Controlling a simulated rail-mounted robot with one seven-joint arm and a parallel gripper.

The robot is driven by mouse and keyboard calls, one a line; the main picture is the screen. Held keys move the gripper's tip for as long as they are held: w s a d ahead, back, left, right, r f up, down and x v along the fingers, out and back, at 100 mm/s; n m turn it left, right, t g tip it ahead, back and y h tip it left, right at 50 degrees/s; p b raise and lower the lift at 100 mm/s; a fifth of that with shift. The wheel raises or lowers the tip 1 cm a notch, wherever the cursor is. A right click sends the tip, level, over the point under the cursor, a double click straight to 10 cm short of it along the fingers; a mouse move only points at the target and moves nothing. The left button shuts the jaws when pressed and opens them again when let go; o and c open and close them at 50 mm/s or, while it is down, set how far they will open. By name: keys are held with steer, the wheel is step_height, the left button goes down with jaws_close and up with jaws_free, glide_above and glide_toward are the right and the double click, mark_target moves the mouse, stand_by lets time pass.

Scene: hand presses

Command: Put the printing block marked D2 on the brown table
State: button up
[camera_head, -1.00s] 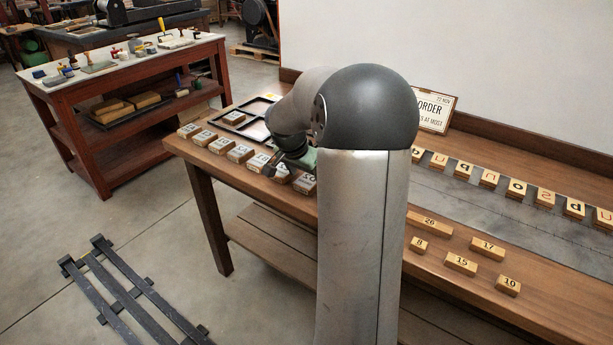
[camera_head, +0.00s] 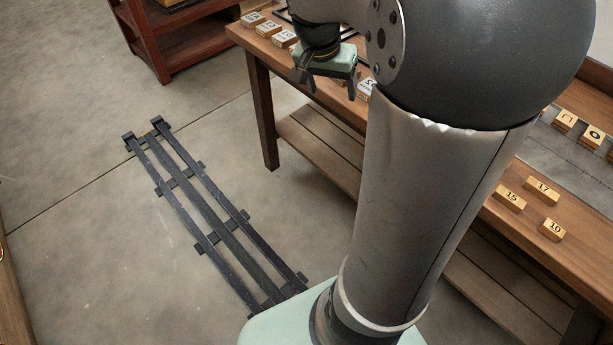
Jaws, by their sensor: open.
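My gripper (camera_head: 328,86) hangs with its two dark fingers apart below its green body. It appears in front of the wooden table's (camera_head: 259,58) left edge, and I see nothing between the fingers. A row of pale printing blocks lies along that edge: a corner block (camera_head: 252,19), a second block (camera_head: 268,29), a third block (camera_head: 285,39), and another block (camera_head: 365,89) right of the gripper. Their marks are too small or turned to read, so I cannot tell which is D2. My gripper and arm hide the middle of the row.
Blocks marked 17 (camera_head: 541,190), 15 (camera_head: 510,200) and 10 (camera_head: 552,230) lie on the table at right. A reddish-brown shelved table (camera_head: 160,50) stands at the upper left. A dark rail (camera_head: 205,215) runs along the floor. The floor between is clear.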

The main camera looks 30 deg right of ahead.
steer(key=s+a+f+n+y, duration=0.1)
steer(key=s+a+f+n, duration=0.1)
steer(key=s+a, duration=0.3)
steer(key=s+a+f+n+y, duration=0.1)
steer(key=s+a+f+n, duration=0.2)
steer(key=s+a+n, duration=0.1)
steer(key=s+a+f+n+g+y, duration=0.1)
steer(key=s+a+f+n, duration=0.1)
steer(key=s+a, duration=0.4)
steer(key=shift+s+f+n, duration=0.35)
steer(key=shift+s+n, duration=0.55)
steer(key=shift+s, duration=0.25)
